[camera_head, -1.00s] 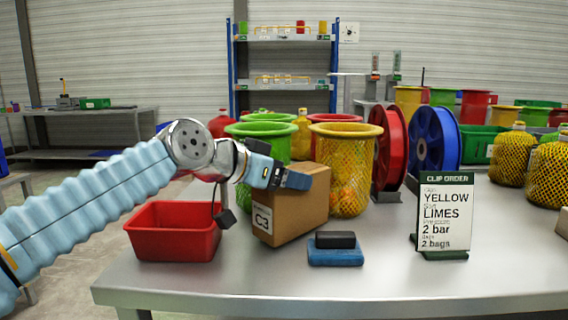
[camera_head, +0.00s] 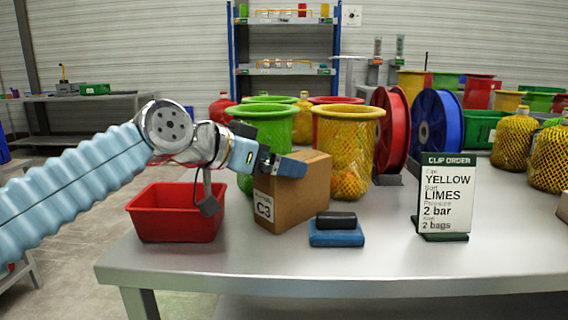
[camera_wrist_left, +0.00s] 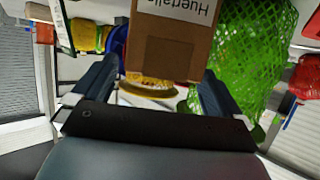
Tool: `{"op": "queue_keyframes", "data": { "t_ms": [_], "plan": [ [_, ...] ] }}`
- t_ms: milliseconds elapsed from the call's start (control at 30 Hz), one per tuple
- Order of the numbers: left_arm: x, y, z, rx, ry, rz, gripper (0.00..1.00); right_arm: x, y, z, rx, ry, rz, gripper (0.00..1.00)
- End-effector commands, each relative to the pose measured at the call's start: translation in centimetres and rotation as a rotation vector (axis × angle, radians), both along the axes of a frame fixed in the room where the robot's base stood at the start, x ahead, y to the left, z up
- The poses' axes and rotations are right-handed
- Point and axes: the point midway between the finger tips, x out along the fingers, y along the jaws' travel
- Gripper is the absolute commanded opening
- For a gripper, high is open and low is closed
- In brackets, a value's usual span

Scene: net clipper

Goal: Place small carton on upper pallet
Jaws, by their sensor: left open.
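A small brown carton (camera_head: 296,202) marked C3 stands on the metal table, in front of the yellow net basket. My left gripper (camera_head: 285,166) is at the carton's upper left, with its fingers overlapping the top edge in the head view. In the left wrist view the gripper (camera_wrist_left: 160,82) is open, and the carton (camera_wrist_left: 170,45) shows between and beyond its fingers; I cannot tell whether they touch it. I cannot pick out an upper pallet in either view. My right gripper is not in view.
A red bin (camera_head: 176,213) stands left of the carton. A blue block with a black top (camera_head: 336,234) lies in front, and a clip order sign (camera_head: 446,196) stands at right. Net baskets (camera_head: 348,150) and red and blue reels (camera_head: 435,130) crowd behind. The front right table is clear.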

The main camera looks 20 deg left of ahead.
Motion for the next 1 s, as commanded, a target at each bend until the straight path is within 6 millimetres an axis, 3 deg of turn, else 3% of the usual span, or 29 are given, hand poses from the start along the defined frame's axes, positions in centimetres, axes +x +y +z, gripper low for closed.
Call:
{"op": "queue_keyframes", "data": {
  "t_ms": [300, 433, 600, 767, 1000],
  "plan": [
    [-5.7, 2.9, 2.7, 0.0, -0.002, 0.002, 1.0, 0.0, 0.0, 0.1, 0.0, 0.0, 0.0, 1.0],
    [-6.8, 3.5, 3.6, 0.003, 0.004, 0.001, 1.0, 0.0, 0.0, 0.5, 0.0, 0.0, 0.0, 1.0],
    [-7.5, 4.4, 6.7, 0.046, 0.086, -0.001, 1.0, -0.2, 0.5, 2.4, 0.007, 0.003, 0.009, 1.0],
    [-6.3, 3.8, 5.4, 0.052, 0.104, 0.0, 1.0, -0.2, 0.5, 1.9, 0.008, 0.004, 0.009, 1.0],
    [-2.4, 1.7, 3.0, 0.051, 0.102, 0.0, 1.0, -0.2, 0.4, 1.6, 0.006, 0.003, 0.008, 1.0]
  ]
}}
